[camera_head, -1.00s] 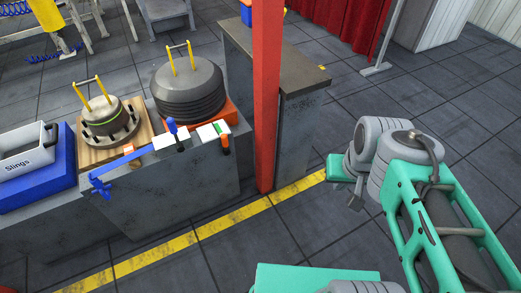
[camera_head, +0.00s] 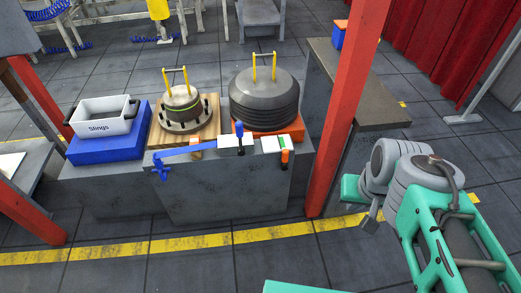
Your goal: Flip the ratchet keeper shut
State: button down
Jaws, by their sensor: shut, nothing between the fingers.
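On the front edge of the grey bench stand two white blocks. The left block (camera_head: 236,147) carries an upright blue lever (camera_head: 239,130). The right block (camera_head: 271,145) has a green mark and an orange-handled lever (camera_head: 285,155) hanging at its right side. A blue bar with a cross handle (camera_head: 160,172) runs along the edge, and a small orange piece (camera_head: 196,150) sits by it. I cannot tell which of these parts is the ratchet keeper. My gripper (camera_head: 371,215) is shut and empty, well to the right of the bench, touching nothing.
A red post (camera_head: 345,105) stands between my arm and the bench. Behind the levers are a black ribbed drum (camera_head: 263,97) and a smaller flanged drum (camera_head: 184,105). A Slings bin (camera_head: 103,117) is at left. The floor before the bench is clear.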

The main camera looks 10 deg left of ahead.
aim_at(285, 154)
jog(key=u, duration=0.9)
jog(key=i, duration=1.1)
jog(key=u, duration=0.25)
